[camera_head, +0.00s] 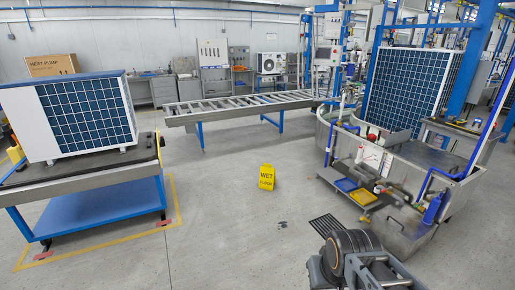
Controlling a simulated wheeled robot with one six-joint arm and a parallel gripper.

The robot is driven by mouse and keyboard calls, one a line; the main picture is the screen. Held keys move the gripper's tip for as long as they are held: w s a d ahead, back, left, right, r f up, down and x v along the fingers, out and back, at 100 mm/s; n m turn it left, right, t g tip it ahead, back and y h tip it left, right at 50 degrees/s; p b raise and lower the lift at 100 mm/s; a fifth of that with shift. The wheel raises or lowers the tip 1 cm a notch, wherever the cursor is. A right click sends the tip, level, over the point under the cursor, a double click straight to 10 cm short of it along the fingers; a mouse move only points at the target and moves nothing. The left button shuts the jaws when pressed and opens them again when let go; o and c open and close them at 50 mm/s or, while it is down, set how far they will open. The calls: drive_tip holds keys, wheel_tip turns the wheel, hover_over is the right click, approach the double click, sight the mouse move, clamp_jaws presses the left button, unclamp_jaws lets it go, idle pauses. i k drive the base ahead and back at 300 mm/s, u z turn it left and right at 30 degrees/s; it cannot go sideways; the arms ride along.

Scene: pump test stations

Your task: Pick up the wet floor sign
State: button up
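The wet floor sign (267,177) is a small yellow board with dark lettering. It stands upright on the grey concrete floor near the middle of the view, with open floor around it. Part of my own arm shows at the bottom right edge, well apart from the sign. My gripper's fingertips cannot be made out, so I cannot see whether it is open or shut.
A blue cart (95,208) with a heat pump unit (85,115) stands at left inside yellow floor lines. A roller conveyor (240,105) crosses behind the sign. A grey test tank (400,225) with pipes is at right. A floor grate (325,225) lies in front of it.

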sight(266, 181)
drive_tip(key=i, duration=1.6)
drive_tip(key=u, duration=0.2)
drive_tip(key=i, duration=2.35)
drive_tip(key=u, duration=0.45)
drive_tip(key=i, duration=1.55)
drive_tip(key=u, duration=0.15)
